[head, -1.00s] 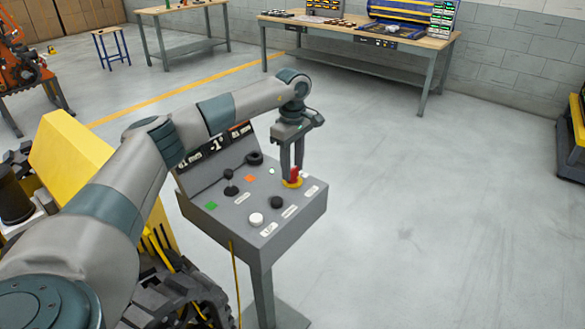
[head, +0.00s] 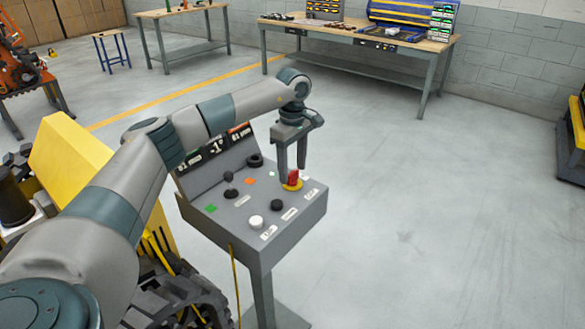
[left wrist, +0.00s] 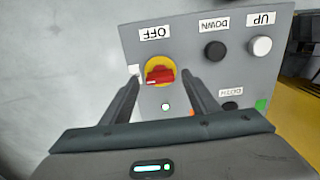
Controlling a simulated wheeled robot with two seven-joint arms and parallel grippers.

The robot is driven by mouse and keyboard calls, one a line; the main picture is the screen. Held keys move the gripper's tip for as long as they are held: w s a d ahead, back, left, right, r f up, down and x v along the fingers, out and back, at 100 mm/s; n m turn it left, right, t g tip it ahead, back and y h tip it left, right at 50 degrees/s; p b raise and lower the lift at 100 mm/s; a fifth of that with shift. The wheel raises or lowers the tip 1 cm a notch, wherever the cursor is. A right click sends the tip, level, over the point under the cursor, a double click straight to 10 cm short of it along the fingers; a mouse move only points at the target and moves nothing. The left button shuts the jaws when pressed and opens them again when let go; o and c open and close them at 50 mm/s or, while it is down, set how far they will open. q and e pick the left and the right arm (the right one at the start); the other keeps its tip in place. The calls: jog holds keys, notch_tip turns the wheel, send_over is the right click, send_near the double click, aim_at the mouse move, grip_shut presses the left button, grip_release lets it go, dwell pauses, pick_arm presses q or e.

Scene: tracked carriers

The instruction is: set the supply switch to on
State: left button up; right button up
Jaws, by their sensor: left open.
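The supply switch is a red handle on a yellow round base (head: 291,186) near the right back of the grey control box (head: 235,225). In the left wrist view the red handle (left wrist: 160,76) lies nearly sideways across its yellow base, below the OFF label (left wrist: 155,33). A white label (left wrist: 134,69) left of the base is partly hidden by a finger, its text unreadable. My left gripper (head: 292,170) points down over the switch, open, with one finger on each side of the handle and visible gaps. My right gripper is not in view.
The box also bears a black DOWN button (left wrist: 215,50), a white UP button (left wrist: 261,46), a small joystick (head: 230,185) and a small lit lamp (left wrist: 166,107). A yellow tracked carrier (head: 75,160) stands left of it.

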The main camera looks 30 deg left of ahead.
pick_arm(q)
notch_tip(320, 180, up, 10)
jog(key=f+b, duration=0.1)
jog(key=b, duration=0.1)
notch_tip(320, 180, up, 7)
send_over(293, 172)
jog(key=shift+r+b, duration=0.35)
jog(key=shift+r, duration=0.15)
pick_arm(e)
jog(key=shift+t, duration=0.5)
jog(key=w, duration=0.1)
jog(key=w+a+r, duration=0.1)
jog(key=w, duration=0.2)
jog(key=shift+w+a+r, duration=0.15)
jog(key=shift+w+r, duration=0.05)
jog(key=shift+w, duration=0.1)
